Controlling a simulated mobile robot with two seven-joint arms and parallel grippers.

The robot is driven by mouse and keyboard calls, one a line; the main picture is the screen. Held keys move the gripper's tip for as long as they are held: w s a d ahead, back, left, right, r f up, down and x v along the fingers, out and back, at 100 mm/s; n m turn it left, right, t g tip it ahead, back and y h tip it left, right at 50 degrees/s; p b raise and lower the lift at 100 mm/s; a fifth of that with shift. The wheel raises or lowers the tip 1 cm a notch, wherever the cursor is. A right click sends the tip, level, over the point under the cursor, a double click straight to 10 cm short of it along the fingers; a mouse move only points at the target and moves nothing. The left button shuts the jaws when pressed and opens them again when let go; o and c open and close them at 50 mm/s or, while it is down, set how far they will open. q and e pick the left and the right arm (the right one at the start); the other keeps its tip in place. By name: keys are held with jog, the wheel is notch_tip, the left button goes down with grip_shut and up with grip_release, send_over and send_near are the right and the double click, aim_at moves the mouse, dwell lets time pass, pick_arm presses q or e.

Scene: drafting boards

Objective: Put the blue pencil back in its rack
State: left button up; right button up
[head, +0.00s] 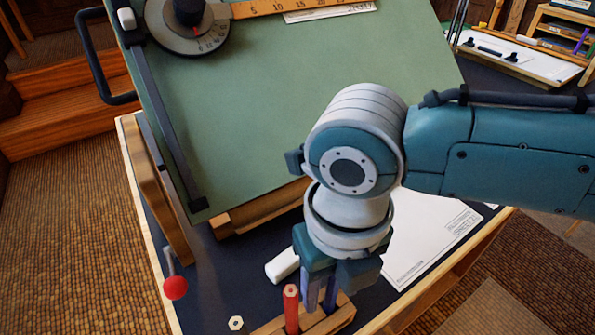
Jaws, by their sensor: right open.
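The wooden rack (340,319) stands at the bottom of the head view, near the front of the desk, and is partly cut off by the frame. A red pencil (291,311) stands upright in it. Right of the red pencil, a blue pencil (311,292) stands upright at the rack, with a darker purple-blue one (331,292) beside it. My right gripper (332,277) points down just above these two and hides their tops. It is open; whether its jaws touch the blue pencil cannot be told. My left gripper is not in view.
The tilted green drafting board (250,110) rises behind. A red-knobbed lever (175,287) is at the left edge. A paper sheet (425,238) lies to the right.

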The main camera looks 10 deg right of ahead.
notch_tip(320, 180, up, 9)
jog(key=shift+p, duration=1.1)
jog(key=shift+r, duration=0.5)
